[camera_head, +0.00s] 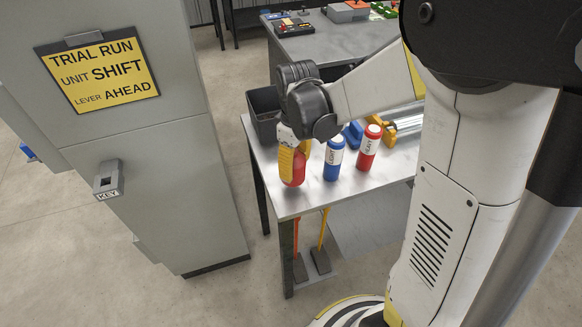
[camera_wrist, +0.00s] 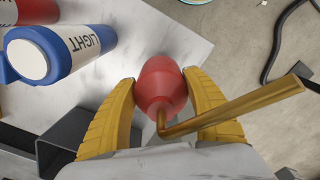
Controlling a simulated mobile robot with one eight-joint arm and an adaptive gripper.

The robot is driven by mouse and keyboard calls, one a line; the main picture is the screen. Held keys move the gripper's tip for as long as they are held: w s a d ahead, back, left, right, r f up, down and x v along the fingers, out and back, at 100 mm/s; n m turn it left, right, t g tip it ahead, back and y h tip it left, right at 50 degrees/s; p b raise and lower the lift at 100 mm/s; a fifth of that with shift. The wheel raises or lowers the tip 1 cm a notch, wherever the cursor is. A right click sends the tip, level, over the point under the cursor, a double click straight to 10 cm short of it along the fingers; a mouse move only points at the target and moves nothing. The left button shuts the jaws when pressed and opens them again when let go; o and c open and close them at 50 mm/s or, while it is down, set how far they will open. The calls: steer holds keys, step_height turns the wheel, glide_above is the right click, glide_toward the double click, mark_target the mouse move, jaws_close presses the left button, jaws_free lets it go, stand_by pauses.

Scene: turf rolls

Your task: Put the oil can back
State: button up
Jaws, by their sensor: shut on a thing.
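The oil can (camera_wrist: 160,88) is a rounded red can with a brass spout (camera_wrist: 235,106). My gripper (camera_wrist: 159,78) has its yellow fingers shut on the can's sides. In the head view the oil can (camera_head: 294,171) shows as a red shape below my gripper (camera_head: 289,160), over the left end of the grey table. I cannot tell whether its base touches the tabletop. The spout is not clear in the head view.
A blue LIGHT bottle (camera_head: 333,158) and a red bottle (camera_head: 368,149) stand right of the can. A dark bin (camera_head: 263,117) is behind at the table's left end. A grey cabinet (camera_head: 165,150) stands left of the table (camera_head: 300,201). The table's front left corner is clear.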

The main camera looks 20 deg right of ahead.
mark_target(296, 155)
step_height(296, 155, down, 4)
steer(key=shift+b, duration=0.85)
steer(key=shift+r, duration=0.1)
steer(key=o, duration=1.4)
step_height(296, 155, up, 12)
steer(key=p, duration=0.4)
steer(key=shift+s, duration=0.15)
steer(key=s+r+m+t, duration=0.1)
steer(key=s+r, duration=0.1)
steer(key=s+r+m+t, duration=0.2)
steer(key=s+r, duration=0.1)
steer(key=shift+s+r, duration=0.15)
steer(key=shift+s, duration=0.05)
steer(key=s+r+m+t, duration=0.2)
steer(key=s+m+t, duration=0.2)
steer(key=s, duration=0.2)
steer(key=shift+s+m, duration=0.3)
steer(key=shift+s, duration=0.1)
